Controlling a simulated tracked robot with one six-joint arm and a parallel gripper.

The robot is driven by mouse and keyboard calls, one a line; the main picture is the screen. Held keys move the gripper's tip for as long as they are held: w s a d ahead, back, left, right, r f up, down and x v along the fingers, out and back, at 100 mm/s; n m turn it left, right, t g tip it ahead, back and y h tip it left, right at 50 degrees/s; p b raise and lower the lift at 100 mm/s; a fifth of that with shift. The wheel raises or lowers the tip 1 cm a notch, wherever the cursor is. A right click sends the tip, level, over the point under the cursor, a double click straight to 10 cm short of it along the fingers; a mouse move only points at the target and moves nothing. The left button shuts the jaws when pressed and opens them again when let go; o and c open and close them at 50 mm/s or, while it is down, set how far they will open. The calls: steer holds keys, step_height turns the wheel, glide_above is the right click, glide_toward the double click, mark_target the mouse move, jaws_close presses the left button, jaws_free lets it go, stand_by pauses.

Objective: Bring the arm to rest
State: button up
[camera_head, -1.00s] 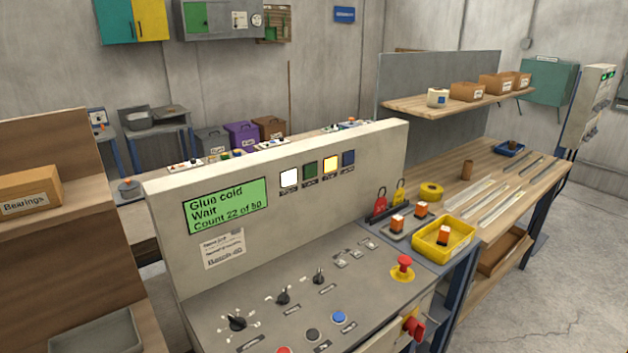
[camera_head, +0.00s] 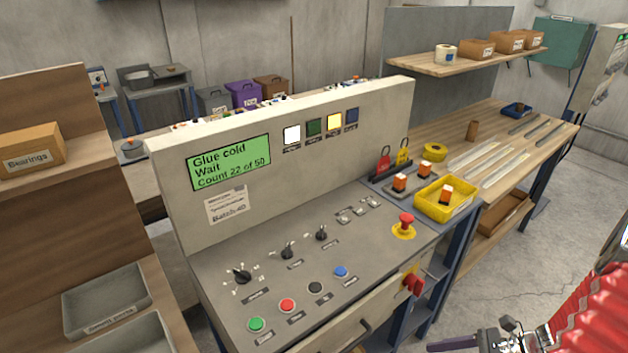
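My arm shows in a red ribbed sleeve at the lower right corner of the head view. My gripper (camera_head: 462,344) is at the bottom edge, in front of the panel's right end, and is partly cut off by the frame. One dark finger-like part points left; I cannot tell whether the gripper is open or shut. No held object is visible. The control panel (camera_head: 370,230) has a green display (camera_head: 231,162) reading "Glue cold", "Wait", "Count 22 of 50". The white and yellow lamps are lit; the green and blue ones look dark.
A red emergency button (camera_head: 406,221) and a red rotary switch (camera_head: 412,283) stick out at the panel's right end. A yellow bin (camera_head: 428,210) sits beyond them, before a wooden bench (camera_head: 460,135). The floor (camera_head: 540,235) right of the bench is clear.

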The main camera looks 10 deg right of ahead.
steer(key=a+r+n+h, duration=0.3)
steer(key=a+r+n, duration=0.3)
steer(key=r+n, duration=0.3)
steer(key=a+r+n+t+h, duration=0.1)
steer(key=a+r+n+h, duration=0.3)
steer(key=a+r+n, duration=0.2)
steer(key=a+r+n+h, duration=0.3)
steer(key=a+r+n, duration=0.3)
steer(key=r+n, duration=0.5)
steer(key=shift+s+a+r+n+t+h, duration=0.3)
steer(key=shift+a+r, duration=0.1)
steer(key=shift+r, duration=0.8)
stand_by(0.5)
